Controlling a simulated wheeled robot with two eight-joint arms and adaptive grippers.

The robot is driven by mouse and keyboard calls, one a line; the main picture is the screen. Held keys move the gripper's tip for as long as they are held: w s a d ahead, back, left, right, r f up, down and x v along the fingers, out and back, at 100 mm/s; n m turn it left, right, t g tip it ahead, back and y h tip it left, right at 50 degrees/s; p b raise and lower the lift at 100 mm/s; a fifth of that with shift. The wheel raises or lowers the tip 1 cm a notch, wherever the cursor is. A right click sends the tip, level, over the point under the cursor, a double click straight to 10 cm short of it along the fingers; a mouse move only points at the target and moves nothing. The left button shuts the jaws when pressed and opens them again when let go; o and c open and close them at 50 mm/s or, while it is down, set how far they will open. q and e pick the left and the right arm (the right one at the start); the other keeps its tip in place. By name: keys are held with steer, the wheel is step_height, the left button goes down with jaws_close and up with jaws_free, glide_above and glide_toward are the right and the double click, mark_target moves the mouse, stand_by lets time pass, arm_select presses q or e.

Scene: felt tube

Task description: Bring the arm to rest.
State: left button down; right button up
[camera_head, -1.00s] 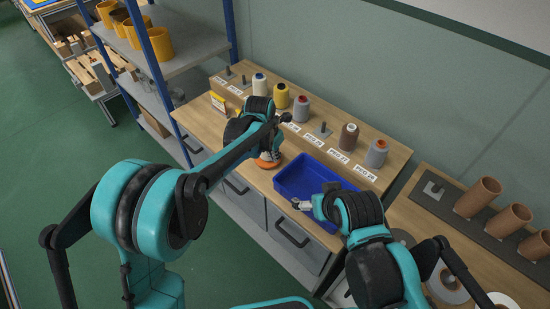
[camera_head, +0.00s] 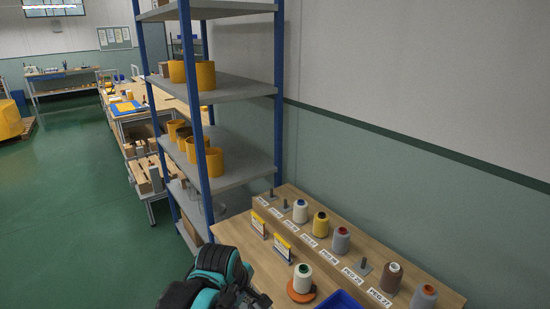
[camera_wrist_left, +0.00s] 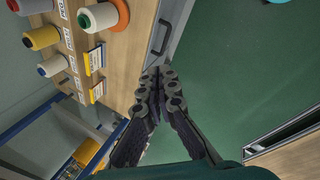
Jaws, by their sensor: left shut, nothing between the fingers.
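My left arm comes in at the bottom of the head view, its teal and black wrist at the front edge of the wooden bench (camera_head: 243,262). My left gripper (camera_head: 245,299) is partly cut off by the lower frame edge there. In the left wrist view the left gripper (camera_wrist_left: 160,92) has its fingers together with nothing between them. It shows against the bench's drawer front and the green floor. My right gripper is in neither current view.
A white spool on an orange base (camera_head: 302,280) stands right of the left gripper, beside a blue bin (camera_head: 341,300). Several spools stand on pegs behind, with two small yellow signs. A blue-posted shelf (camera_head: 240,86) rises behind. Open green floor (camera_head: 75,200) lies left.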

arm_select(q)
steer(key=s+a+f+m+t+y, duration=0.1)
steer(key=s+a+f+m+t, duration=0.1)
steer(key=s+a+m, duration=0.9)
steer(key=shift+s+f+m+y, duration=0.25)
steer(key=shift+s+m+y, duration=0.05)
steer(key=shift+s+m, duration=0.85)
steer(key=shift+w, duration=0.1)
